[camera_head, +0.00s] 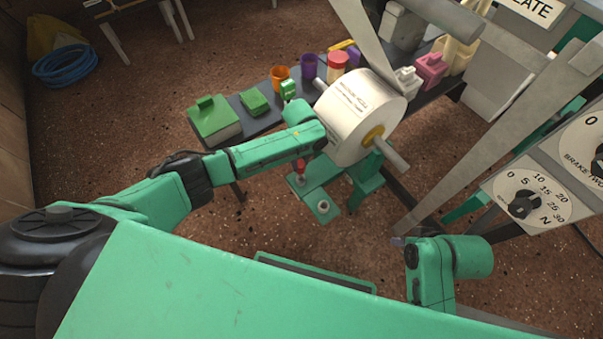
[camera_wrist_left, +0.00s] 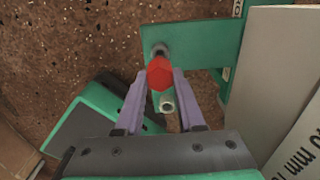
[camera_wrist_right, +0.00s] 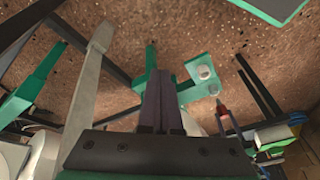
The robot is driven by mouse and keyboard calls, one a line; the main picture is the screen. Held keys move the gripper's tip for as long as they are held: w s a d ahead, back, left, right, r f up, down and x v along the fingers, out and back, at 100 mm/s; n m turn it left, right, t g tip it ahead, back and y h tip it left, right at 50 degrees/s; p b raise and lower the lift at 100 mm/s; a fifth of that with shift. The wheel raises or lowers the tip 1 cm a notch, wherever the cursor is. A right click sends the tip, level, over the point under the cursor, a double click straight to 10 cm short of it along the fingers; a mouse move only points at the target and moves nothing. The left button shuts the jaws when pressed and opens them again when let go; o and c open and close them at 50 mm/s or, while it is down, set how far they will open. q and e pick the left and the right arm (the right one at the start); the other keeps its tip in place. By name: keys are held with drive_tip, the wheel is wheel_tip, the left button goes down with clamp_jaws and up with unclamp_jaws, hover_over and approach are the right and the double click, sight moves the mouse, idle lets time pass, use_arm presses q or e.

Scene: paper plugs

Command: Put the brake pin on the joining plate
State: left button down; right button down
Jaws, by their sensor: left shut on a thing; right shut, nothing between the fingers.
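The brake pin (camera_head: 301,166) has a red head, and it also shows in the left wrist view (camera_wrist_left: 160,74) and the right wrist view (camera_wrist_right: 223,110). My left gripper (camera_wrist_left: 161,84) is shut on it, with a purple finger on each side. A green plate (camera_head: 312,193), probably the joining plate, lies below the paper roll with two pale round fittings on it. It also shows in the left wrist view (camera_wrist_left: 205,45). The pin is above or at the far fitting; whether it touches is unclear. My right gripper (camera_head: 399,240) is shut and empty, right of the plate.
The large paper roll (camera_head: 352,115) on its shaft stands close beside my left gripper. A dark bench (camera_head: 262,122) behind holds green blocks, cups and coloured containers. A dial panel (camera_head: 530,200) and slanted grey bars are at the right. Open floor lies left of the plate.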

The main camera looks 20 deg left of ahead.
wheel_tip(320, 180, up, 2)
drive_tip(key=shift+p, duration=0.7)
